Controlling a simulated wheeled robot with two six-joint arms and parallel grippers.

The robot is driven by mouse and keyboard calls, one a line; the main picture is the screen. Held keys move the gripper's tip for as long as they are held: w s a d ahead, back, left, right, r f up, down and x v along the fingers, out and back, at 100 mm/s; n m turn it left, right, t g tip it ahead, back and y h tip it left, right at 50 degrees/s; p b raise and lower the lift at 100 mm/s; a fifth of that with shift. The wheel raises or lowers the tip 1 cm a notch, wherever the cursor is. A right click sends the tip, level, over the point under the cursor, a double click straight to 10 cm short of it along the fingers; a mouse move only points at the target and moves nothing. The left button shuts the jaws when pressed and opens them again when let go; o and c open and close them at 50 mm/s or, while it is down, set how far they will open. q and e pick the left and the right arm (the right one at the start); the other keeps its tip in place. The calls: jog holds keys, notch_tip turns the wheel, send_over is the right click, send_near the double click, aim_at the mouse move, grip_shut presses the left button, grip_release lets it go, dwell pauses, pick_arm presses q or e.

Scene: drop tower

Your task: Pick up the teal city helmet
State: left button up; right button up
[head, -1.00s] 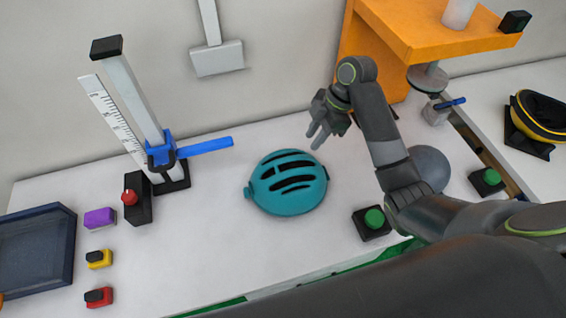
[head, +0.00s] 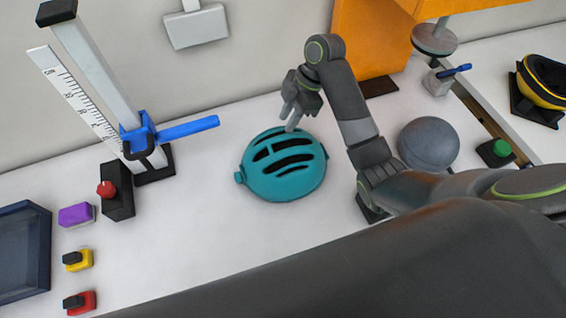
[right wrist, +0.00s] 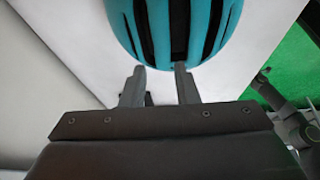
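The teal city helmet (head: 284,181) sits on the white table, with dark vent slots on its top. It also shows in the right wrist view (right wrist: 213,20), just beyond the fingertips. My right gripper (head: 289,124) is at the helmet's back edge in the head view, pointing down toward it. In the right wrist view its two fingers (right wrist: 160,70) are apart, with nothing held between them. I cannot tell whether the fingertips touch the helmet. My left gripper is not in view.
A measuring stand (head: 155,150) with a blue arm (head: 188,128) is left of the helmet. A grey ball (head: 429,143) lies right of my right forearm. An orange structure (head: 370,45) stands behind. A dark tray (head: 46,245) is far left. The table in front of the helmet is clear.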

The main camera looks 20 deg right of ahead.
aim_at(279, 138)
jog(key=shift+a+f, duration=0.3)
jog(key=shift+f, duration=0.35)
jog(key=shift+s+a+f, duration=0.1)
jog(key=shift+a+f, duration=0.1)
jog(key=shift+f, duration=0.2)
jog(key=shift+a+f, duration=0.1)
jog(key=shift+f, duration=0.15)
jog(key=shift+a+f+p, duration=0.2)
jog(key=shift+f+p, duration=0.2)
jog(key=shift+f, duration=0.1)
jog(key=p+x, duration=0.1)
jog(key=x, duration=0.2)
jog(key=shift+s+a+f, duration=0.1)
jog(key=shift+f, duration=0.15)
jog(key=shift+a+f, duration=0.1)
jog(key=shift+f, duration=0.3)
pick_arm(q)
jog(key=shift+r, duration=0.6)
pick_arm(e)
jog(key=shift+c, duration=0.3)
grip_shut()
